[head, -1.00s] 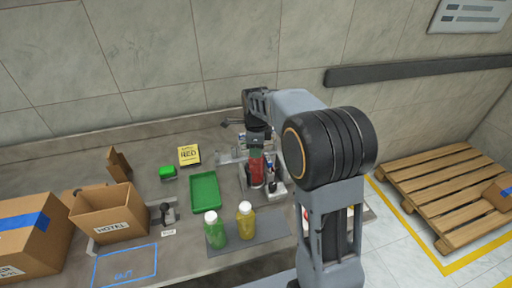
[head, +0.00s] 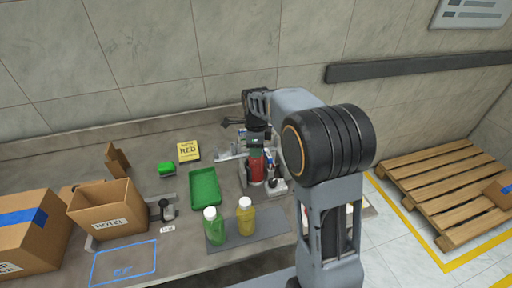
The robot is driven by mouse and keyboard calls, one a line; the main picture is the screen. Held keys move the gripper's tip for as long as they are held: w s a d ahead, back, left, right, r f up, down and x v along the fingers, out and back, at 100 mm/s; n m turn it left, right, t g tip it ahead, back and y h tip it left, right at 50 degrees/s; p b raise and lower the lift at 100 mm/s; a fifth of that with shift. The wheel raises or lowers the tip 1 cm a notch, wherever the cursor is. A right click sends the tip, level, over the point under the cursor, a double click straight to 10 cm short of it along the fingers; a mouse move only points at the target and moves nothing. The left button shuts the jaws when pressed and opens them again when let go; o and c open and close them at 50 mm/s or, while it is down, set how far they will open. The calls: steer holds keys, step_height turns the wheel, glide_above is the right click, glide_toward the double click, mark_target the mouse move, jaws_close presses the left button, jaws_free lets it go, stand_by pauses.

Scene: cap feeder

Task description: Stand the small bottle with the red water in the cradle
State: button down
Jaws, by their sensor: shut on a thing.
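The small bottle with the red water (head: 257,168) is upright at the machine on the right part of the bench. My gripper (head: 256,146) points down and is shut on the top of this bottle. The cradle seems to be part of the grey metal fixture (head: 276,187) around the bottle's lower end. The bottle's base is partly hidden, so I cannot tell whether it touches the cradle.
A green-water bottle (head: 214,228) and a yellow-water bottle (head: 245,218) stand on a dark mat (head: 272,229) in front. A green tray (head: 204,201), a yellow sign reading RED (head: 189,151) and an open carton (head: 105,212) are to the left. My arm covers the bench's right end.

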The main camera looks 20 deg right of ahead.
steer(key=c, duration=0.7)
jaws_free()
steer(key=c, duration=0.4)
steer(key=shift+o, duration=0.2)
steer(key=shift+r, duration=0.15)
step_height(320, 180, up, 11)
steer(key=p, duration=0.9)
